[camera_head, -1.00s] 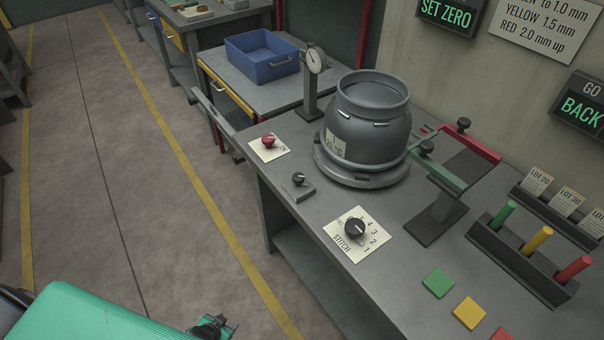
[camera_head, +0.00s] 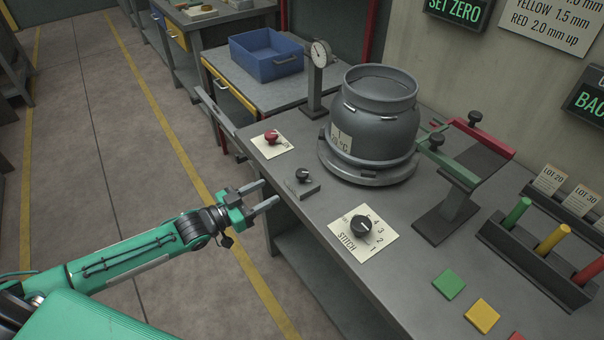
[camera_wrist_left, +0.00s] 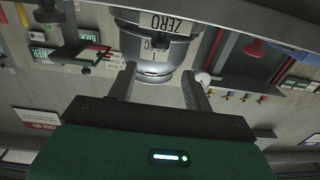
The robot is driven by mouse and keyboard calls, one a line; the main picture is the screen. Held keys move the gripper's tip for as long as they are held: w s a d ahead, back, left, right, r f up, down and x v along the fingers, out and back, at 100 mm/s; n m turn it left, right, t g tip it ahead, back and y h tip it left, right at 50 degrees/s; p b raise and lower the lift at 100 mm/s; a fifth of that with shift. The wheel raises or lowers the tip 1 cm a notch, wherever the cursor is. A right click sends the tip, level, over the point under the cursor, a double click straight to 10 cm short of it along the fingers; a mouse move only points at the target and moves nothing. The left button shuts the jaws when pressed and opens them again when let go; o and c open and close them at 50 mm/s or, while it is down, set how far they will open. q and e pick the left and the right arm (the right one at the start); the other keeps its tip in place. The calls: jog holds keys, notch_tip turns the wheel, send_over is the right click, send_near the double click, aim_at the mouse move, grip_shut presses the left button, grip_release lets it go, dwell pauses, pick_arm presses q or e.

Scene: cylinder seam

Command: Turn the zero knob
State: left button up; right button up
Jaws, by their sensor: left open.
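The zero knob (camera_head: 303,174) is a small black knob on a low grey block near the bench's front edge. My right gripper is not in view.
A red knob (camera_head: 271,137) on a white plate sits behind the zero knob, and the black STITCH knob (camera_head: 361,227) in front of it. A grey cylinder (camera_head: 375,120) stands behind on a round base. A dial gauge (camera_head: 320,54) stands beside it. Open floor lies left.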

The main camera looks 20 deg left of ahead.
aim_at(297, 176)
pick_arm(q)
jog(key=p+x, duration=0.1)
jog(key=x, duration=1)
jog(key=shift+w+d, duration=0.15)
jog(key=shift+w, duration=0.1)
jog(key=shift+w+d, duration=0.3)
jog(key=shift+w, duration=0.15)
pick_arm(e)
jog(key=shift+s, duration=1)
pick_arm(q)
jog(key=shift+c, duration=0.6)
jog(key=c, duration=0.8)
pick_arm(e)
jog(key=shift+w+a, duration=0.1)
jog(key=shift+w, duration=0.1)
